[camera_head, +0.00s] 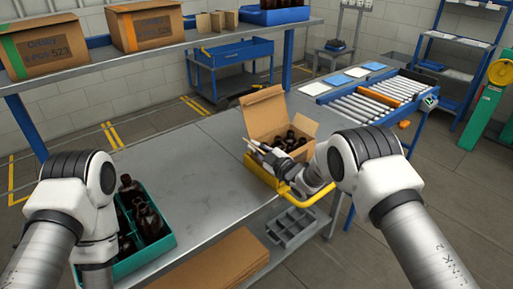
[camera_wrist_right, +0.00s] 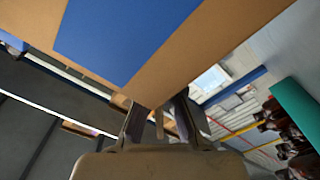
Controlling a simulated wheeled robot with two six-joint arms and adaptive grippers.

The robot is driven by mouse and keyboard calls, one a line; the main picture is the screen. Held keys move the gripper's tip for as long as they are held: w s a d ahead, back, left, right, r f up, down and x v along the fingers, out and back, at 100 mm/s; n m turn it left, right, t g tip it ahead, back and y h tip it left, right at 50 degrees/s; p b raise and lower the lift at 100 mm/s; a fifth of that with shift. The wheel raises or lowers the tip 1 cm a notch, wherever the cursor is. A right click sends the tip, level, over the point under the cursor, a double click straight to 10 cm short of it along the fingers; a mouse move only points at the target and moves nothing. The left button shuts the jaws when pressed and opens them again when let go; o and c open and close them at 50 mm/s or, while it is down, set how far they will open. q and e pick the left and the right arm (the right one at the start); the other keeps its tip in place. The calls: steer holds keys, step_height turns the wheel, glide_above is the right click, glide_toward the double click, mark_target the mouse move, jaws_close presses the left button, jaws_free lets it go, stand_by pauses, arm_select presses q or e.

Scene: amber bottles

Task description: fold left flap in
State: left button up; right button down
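An open cardboard box (camera_head: 262,113) stands at the right end of the grey table, with dark bottles (camera_head: 289,141) inside. Its back flap stands up and a flap at its right (camera_head: 304,124) sticks out. The left flap is hard to make out behind my right gripper (camera_head: 258,148), which is at the box's near left side. In the right wrist view, a cardboard panel with a blue patch (camera_wrist_right: 118,35) is close above my right gripper (camera_wrist_right: 160,112). Its fingers are apart, with the panel's edge near the tips; contact is unclear. My left gripper is out of view.
A yellow tray (camera_head: 290,190) is around the box's base. A teal crate (camera_head: 160,245) of amber bottles stands at the table's left. The roller conveyor (camera_head: 365,103) is behind right, and labelled boxes (camera_head: 146,25) sit on the shelf. The table's middle is clear.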

steer(key=shift+m, duration=0.3)
steer(key=shift+w+d+r+m+b, duration=0.1)
steer(key=shift+w+d+m+b, duration=0.1)
steer(key=shift+m+b, duration=0.35)
steer(key=shift+w+d+r+m+b, duration=0.15)
steer(key=shift+m+b, duration=0.25)
steer(key=shift+m, duration=0.25)
steer(key=shift+w+d+r+m+b, duration=0.1)
steer(key=shift+d+m+b, duration=0.2)
steer(key=shift+m, duration=0.7)
steer(key=shift+w+d+r+m+b, duration=0.15)
steer(key=shift+m+b, duration=0.1)
steer(key=shift+m, duration=0.75)
steer(key=shift+f, duration=0.1)
steer(key=c, duration=1.3)
jaws_free()
steer(key=shift+c, duration=0.2)
steer(key=shift+d, duration=0.1)
steer(key=v, duration=1.2)
